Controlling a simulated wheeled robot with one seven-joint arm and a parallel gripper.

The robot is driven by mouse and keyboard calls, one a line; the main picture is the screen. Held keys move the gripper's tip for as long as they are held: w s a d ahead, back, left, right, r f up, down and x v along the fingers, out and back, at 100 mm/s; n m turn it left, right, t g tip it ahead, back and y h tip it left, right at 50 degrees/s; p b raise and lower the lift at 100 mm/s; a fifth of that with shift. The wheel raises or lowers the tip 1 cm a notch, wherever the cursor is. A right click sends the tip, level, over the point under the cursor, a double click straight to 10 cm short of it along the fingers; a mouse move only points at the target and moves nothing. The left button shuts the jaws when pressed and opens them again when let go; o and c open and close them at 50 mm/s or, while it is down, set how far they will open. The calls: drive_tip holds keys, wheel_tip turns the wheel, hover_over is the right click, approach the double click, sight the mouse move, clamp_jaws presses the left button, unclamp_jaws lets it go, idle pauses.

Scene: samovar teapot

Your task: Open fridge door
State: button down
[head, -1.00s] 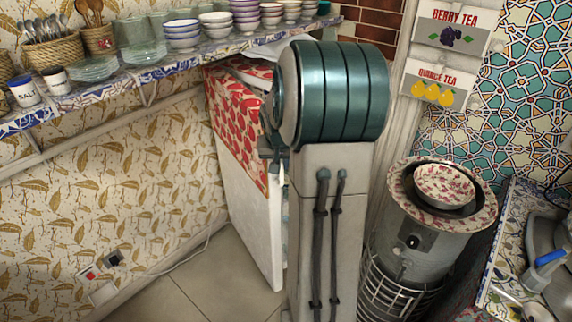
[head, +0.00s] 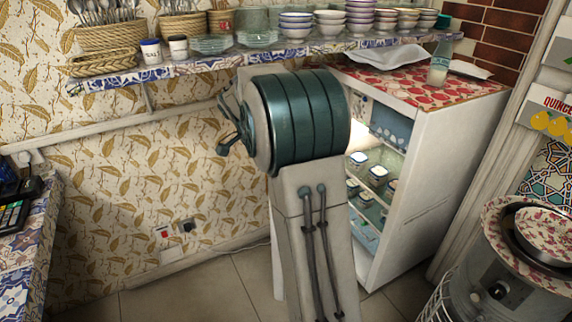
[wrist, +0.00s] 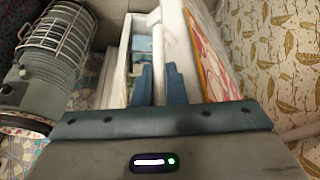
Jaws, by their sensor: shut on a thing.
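The white fridge (head: 450,150) stands against the wall behind my arm in the head view. Its front is open, showing a lit interior with shelves of bowls and cups (head: 378,175). My arm hides most of the fridge door; a white strip of it (head: 277,255) shows left of the arm. In the wrist view, the door (wrist: 178,45) runs away from my gripper (wrist: 160,75), with a red-patterned panel on its right. My gripper is shut on the door near its edge. The fingers are hidden in the head view, and the exact contact is unclear.
A tiled wall shelf (head: 200,65) with baskets and bowls runs above. A bottle (head: 440,65) stands on the fridge's red-patterned top. A round grey heater (head: 500,285) stands at lower right. A counter (head: 30,230) is at left. Floor at lower left is clear.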

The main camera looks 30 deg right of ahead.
drive_tip(key=w+a+m+p, duration=0.2)
drive_tip(key=w+a, duration=0.3)
drive_tip(key=w, duration=0.2)
drive_tip(key=shift+w+a+g, duration=0.15)
drive_tip(key=shift+a+g, duration=0.05)
drive_tip(key=shift+g, duration=0.2)
drive_tip(key=c, duration=1.5)
unclamp_jaws()
drive_tip(key=p+v, duration=0.1)
drive_tip(key=v, duration=1.3)
drive_tip(key=shift+d+p, duration=0.1)
drive_tip(key=shift+p, duration=0.3)
drive_tip(key=shift+f, duration=0.1)
